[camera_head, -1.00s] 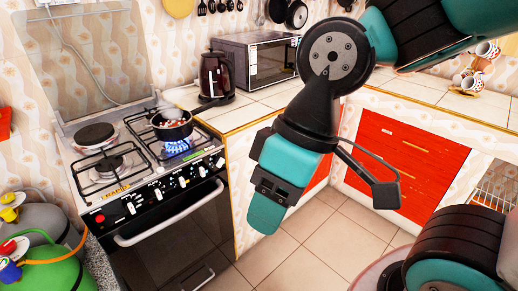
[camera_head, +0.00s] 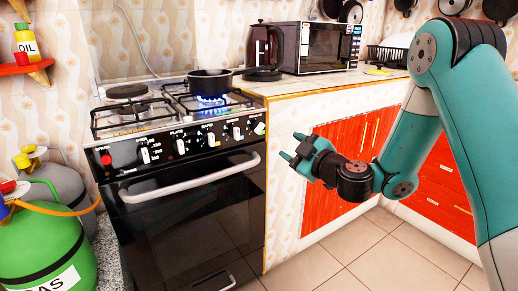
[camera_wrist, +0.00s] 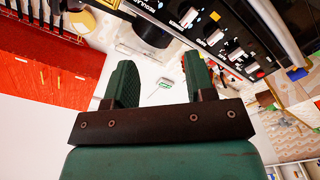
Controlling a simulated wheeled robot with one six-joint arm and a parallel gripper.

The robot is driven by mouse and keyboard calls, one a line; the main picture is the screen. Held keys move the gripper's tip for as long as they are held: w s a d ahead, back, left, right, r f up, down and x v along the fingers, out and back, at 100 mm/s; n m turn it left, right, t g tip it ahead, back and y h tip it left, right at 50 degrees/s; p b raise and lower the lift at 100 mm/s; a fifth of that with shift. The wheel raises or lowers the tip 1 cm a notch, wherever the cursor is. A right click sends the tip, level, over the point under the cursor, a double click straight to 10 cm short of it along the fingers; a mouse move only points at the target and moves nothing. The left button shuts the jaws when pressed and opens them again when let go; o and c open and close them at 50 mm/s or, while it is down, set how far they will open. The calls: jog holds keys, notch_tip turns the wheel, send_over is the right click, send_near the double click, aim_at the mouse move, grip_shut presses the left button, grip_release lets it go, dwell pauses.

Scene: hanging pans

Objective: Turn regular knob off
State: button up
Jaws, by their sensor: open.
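The stove's black control panel (camera_head: 165,163) carries a row of white knobs, including one at the right end (camera_head: 260,128) and one further left (camera_head: 145,151). I cannot tell for sure which is the regular knob. In the wrist view, lettering that seems to read "REGULAR" lies near the white knob (camera_wrist: 188,17) at upper left of the row. A blue flame (camera_head: 210,101) burns under the dark pan (camera_head: 210,82). My gripper (camera_head: 293,147) is open and empty, right of the panel's right end and apart from it. Its two fingers (camera_wrist: 160,82) are spread in the wrist view.
The oven door handle (camera_head: 190,178) juts out below the panel. The counter (camera_head: 290,87) with a kettle (camera_head: 262,50) and microwave (camera_head: 318,46) stands right of the stove. A green gas cylinder (camera_head: 45,235) is at left. Floor (camera_head: 370,250) at lower right is free.

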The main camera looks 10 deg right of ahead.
jog(key=p, duration=1.1)
send_near(260, 129)
jog(key=shift+h, duration=0.3)
jog(key=p+x, duration=0.6)
jog(key=x, duration=0.3)
jog(key=shift+s+a+r, duration=0.15)
jog(key=shift+r, duration=0.05)
jog(key=shift+p+x, duration=0.35)
jog(key=shift+x, duration=0.5)
jog(key=c, duration=0.6)
